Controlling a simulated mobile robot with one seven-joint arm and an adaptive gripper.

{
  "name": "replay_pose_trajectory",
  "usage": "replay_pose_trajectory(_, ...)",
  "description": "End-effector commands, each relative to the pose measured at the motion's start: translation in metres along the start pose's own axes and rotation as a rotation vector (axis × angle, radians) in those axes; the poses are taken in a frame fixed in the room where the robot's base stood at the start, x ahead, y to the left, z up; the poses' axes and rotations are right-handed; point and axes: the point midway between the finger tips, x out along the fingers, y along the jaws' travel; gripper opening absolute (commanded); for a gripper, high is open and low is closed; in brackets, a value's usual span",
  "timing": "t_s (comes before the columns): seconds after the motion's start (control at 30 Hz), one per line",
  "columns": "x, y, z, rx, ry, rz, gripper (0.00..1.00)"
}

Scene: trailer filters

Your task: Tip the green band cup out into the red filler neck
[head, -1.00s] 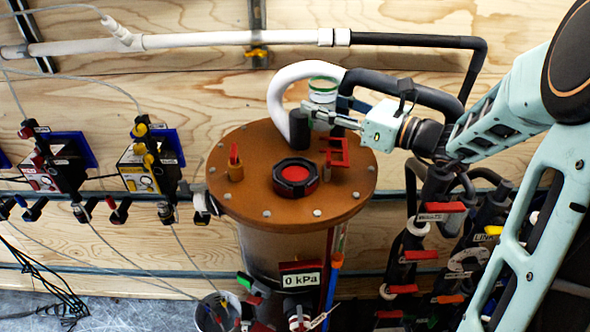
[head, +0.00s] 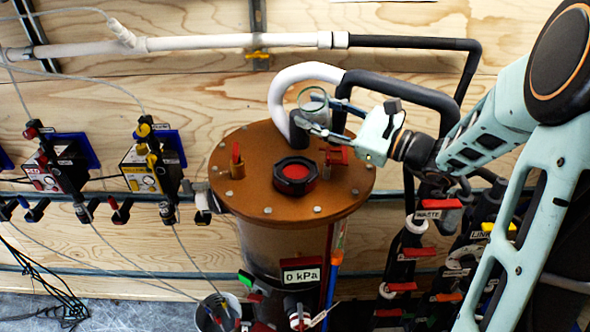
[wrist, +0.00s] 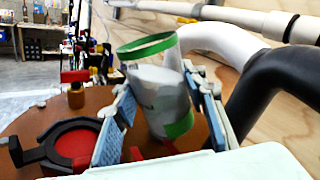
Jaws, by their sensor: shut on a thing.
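The green band cup (head: 313,97) is held in my gripper (head: 318,116) above the back of the brown tank lid. In the wrist view, the cup (wrist: 163,92) is pale, with a green rim and a green band near its base. It stands between the two blue-padded fingers of my gripper (wrist: 165,103) and leans left. In the head view its round mouth faces partly toward the camera. The red filler neck (head: 294,176), red inside a black ring, is on the lid, below and left of the cup. It also shows in the wrist view (wrist: 72,143).
A white hose (head: 290,83) and a black hose (head: 400,87) loop close behind the cup. A red-handled fitting (head: 237,163) and a red bracket (head: 334,158) stand on the lid either side of the neck.

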Motion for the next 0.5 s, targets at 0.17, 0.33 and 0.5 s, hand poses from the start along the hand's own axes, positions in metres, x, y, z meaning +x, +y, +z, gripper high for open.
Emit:
replay_pose_trajectory(0.17, 0.0007, 0.0029, 0.0015, -0.084, -0.008, -0.003, 0.09)
replay_pose_trajectory(0.33, 0.001, 0.0041, 0.0013, -0.107, -0.01, -0.004, 0.09)
replay_pose_trajectory(0.5, 0.0014, 0.0053, 0.002, -0.13, -0.012, -0.005, 0.09)
